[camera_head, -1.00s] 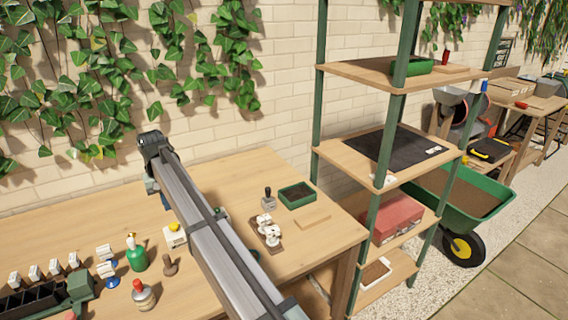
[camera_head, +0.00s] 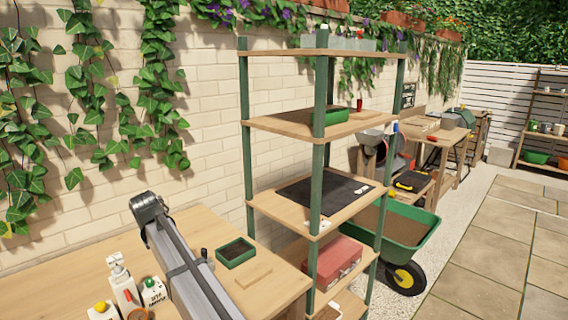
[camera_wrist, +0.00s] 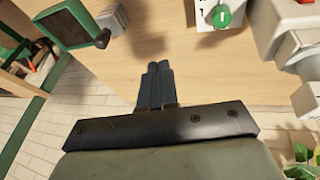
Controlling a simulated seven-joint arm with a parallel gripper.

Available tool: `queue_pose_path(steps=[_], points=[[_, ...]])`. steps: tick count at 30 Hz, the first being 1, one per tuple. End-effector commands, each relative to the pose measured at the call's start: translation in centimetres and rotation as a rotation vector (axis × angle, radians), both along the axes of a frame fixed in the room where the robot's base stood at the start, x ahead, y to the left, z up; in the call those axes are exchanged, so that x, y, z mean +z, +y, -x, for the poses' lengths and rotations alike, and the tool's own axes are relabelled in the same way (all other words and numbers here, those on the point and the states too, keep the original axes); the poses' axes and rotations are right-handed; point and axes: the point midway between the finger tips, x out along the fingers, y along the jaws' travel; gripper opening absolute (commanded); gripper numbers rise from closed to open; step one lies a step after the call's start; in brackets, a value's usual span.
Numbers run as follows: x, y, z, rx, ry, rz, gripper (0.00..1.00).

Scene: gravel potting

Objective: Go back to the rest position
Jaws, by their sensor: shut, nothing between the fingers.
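My gripper (camera_wrist: 157,88) shows in the wrist view with its two blue-grey fingers together. Nothing is held between them. The fingers point over the bare wooden bench top (camera_wrist: 195,72) and appear clear of the objects around it. In the head view my arm crosses the lower left, and the gripper itself cannot be made out there. A small green tray of dark soil (camera_head: 235,252) stands on the bench to the right of the arm, with a flat wooden block (camera_head: 253,275) in front of it.
White bottles (camera_head: 122,286) stand left of my arm. A green-posted shelf (camera_head: 245,150) rises right of the bench, holding a black mat (camera_head: 325,190) and a red box (camera_head: 333,262). A green wheelbarrow (camera_head: 415,235) stands beyond it. Paving at the right is clear.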

Motion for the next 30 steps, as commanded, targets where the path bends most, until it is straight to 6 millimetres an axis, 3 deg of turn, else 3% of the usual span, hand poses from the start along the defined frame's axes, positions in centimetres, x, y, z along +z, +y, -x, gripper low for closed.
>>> queue_pose_path(steps=[1,9,14,18,25,30], points=[[-0.9,-3.5,0.0,-0.029,-0.016,0.018,0.0],[-3.9,-19.9,-0.8,-0.179,-0.112,0.135,0.0],[-5.1,-29.0,0.2,-0.26,-0.162,0.21,0.0],[-8.2,-35.7,1.8,-0.318,-0.158,0.271,0.0],[-15.9,-42.5,5.3,-0.375,-0.057,0.322,0.0],[-21.5,-44.9,7.5,-0.395,0.036,0.325,0.0]])
